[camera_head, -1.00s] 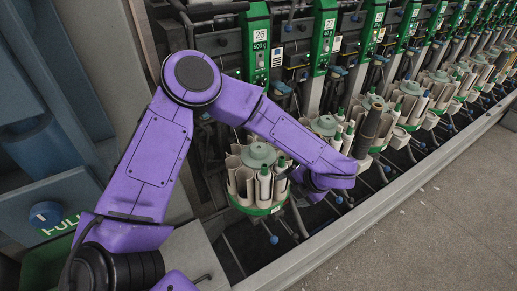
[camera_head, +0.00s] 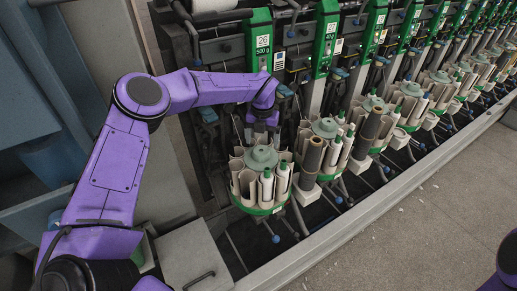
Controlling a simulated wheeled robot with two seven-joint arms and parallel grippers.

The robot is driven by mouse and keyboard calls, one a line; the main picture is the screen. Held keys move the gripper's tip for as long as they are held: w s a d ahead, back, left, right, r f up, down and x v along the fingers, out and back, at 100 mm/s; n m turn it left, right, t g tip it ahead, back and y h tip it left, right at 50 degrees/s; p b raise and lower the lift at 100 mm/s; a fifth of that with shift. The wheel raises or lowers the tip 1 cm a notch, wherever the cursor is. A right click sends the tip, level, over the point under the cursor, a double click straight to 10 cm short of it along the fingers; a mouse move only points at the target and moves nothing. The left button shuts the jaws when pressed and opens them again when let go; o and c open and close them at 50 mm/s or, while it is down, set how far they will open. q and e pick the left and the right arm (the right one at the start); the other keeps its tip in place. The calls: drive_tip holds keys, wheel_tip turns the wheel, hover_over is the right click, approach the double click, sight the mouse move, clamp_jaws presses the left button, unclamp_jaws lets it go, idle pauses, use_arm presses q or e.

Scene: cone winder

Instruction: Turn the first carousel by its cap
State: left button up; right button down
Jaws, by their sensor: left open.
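The first carousel (camera_head: 250,193) is the nearest in the row, a round holder of upright pale tubes with a green rim at its base. Its grey-green cap (camera_head: 260,158) sits on top in the middle. My left gripper (camera_head: 262,136) points down just behind and above the cap, apart from it as far as I can tell. It is open, with nothing seen between its fingers, which are small and dark here. Only a bit of my right arm shows at the lower right edge; its gripper is outside the view.
A dark tube (camera_head: 311,155) stands just right of the first carousel. The second carousel (camera_head: 325,128) and several more run to the upper right. Green numbered panels (camera_head: 260,42) stand behind.

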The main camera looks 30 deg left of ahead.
sight(261, 150)
use_arm(q)
drive_tip(key=f, duration=0.2)
drive_tip(key=f+p, duration=0.1)
drive_tip(key=f, duration=0.3)
drive_tip(key=shift+a, duration=0.25)
drive_tip(key=shift+d+f, duration=0.1)
drive_tip(key=c, duration=1.5)
drive_tip(key=shift+f+n, duration=0.15)
drive_tip(key=shift+n, duration=0.15)
drive_tip(key=n+b, duration=0.4)
drive_tip(key=b, duration=0.3)
drive_tip(key=shift+f+n, duration=0.15)
drive_tip(key=shift+n, duration=0.25)
drive_tip(key=shift+r+n+b, duration=0.25)
drive_tip(key=shift+n+b, duration=1.15)
drive_tip(key=shift+b, duration=0.15)
drive_tip(key=shift+r, duration=0.1)
